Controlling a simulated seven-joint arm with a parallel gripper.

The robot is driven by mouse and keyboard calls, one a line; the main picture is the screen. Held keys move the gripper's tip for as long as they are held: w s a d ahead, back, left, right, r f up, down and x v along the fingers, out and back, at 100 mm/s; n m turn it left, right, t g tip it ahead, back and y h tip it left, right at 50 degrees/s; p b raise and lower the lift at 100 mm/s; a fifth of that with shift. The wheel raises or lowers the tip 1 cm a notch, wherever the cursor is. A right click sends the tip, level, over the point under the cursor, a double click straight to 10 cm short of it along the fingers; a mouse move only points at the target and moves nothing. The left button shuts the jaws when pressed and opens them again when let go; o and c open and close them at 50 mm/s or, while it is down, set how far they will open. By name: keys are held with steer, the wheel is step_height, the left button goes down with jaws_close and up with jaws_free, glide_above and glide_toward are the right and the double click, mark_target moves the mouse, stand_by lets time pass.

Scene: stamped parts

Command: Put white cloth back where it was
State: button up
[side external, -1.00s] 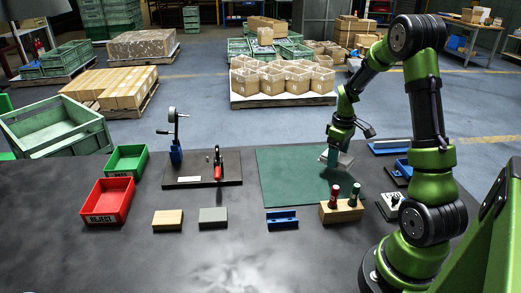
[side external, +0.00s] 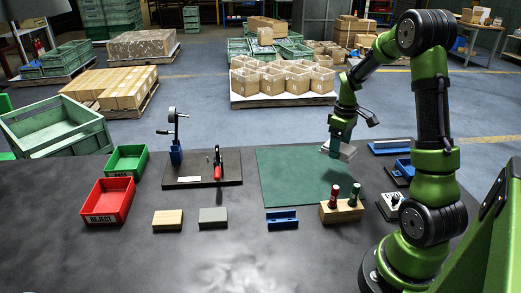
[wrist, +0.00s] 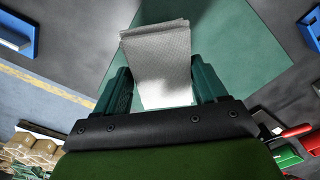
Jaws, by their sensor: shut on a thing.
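The white cloth (side external: 347,154), a folded greyish-white piece, is at the far right part of the green mat (side external: 290,180). My gripper (side external: 337,151) is shut on it and appears to hold it just above the mat. In the wrist view the cloth (wrist: 160,50) sticks out beyond the gripper (wrist: 160,85), between the two dark green fingers. The part between the fingers is partly hidden by the gripper body.
A wooden block (side external: 342,212) with red and green handled tools stands at the mat's front right. Blue holders (side external: 388,149) lie right of the mat. A black fixture board (side external: 200,180) is to the left, with red (side external: 108,205) and green (side external: 126,160) bins beyond it.

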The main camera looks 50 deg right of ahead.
steer(key=s+d+m, duration=0.3)
steer(key=d, duration=0.3)
steer(key=r+m, duration=0.2)
steer(key=m, duration=0.4)
glide_above(363, 163)
step_height(363, 163, down, 10)
steer(key=shift+w+d+f, duration=0.1)
steer(key=shift+f, duration=0.1)
steer(key=o, duration=0.9)
steer(key=shift+o, duration=0.2)
